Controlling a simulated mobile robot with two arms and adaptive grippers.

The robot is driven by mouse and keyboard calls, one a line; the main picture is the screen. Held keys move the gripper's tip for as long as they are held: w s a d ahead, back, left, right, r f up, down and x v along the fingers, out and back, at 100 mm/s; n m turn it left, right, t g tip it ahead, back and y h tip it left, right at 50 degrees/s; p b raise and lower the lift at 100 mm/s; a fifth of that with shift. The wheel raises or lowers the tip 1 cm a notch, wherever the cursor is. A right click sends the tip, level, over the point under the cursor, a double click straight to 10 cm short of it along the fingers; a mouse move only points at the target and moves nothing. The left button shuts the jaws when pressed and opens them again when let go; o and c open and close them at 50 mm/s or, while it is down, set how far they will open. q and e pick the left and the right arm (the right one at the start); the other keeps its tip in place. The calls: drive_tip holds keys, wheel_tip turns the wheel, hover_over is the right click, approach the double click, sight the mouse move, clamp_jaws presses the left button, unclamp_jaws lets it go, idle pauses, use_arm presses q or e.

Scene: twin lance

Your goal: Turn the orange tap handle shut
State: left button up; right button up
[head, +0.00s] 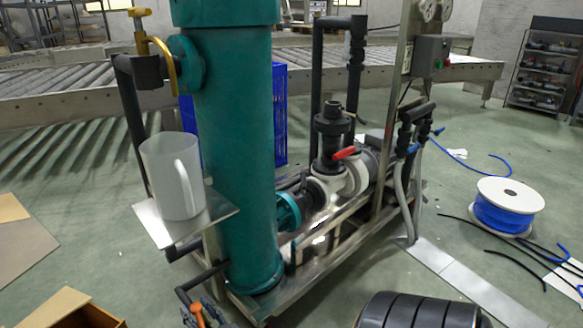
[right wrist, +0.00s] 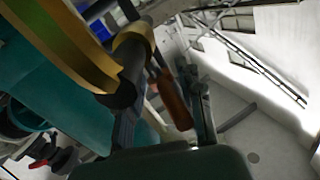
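The orange tap handle (head: 198,315) is at the bottom edge of the head view, by the dark pipe low at the left of the teal column. The handle also shows in the right wrist view (right wrist: 173,100), hanging below a dark pipe. My right gripper (head: 206,312) is at the handle in the head view, partly cut off by the frame. In the right wrist view, its dark fingers stand apart, with the handle between them and nearer the right finger. Contact cannot be made out. My left gripper is not in view.
The teal column (head: 235,150) stands on a metal skid. A yellow curved tube (right wrist: 65,40) and brass fitting (right wrist: 133,45) are close in the wrist view. A cardboard box (head: 65,310) is at lower left.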

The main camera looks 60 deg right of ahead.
drive_tip(key=p+v, duration=0.4)
drive_tip(key=v, duration=1)
drive_tip(key=a+r+n+g+y+p, duration=0.25)
drive_tip(key=a+n+y+p, duration=0.3)
drive_tip(key=p, duration=1.25)
drive_tip(key=s+f+n+g+p, duration=0.1)
drive_tip(key=s+f+g+p, duration=0.1)
drive_tip(key=s+g+p, duration=0.8)
drive_tip(key=s+p, duration=0.6)
drive_tip(key=p, duration=0.5)
drive_tip(key=shift+s+d+f, duration=0.25)
drive_tip(key=shift+s, duration=0.1)
drive_tip(key=shift+n+h, duration=0.25)
drive_tip(key=shift+c, duration=0.4)
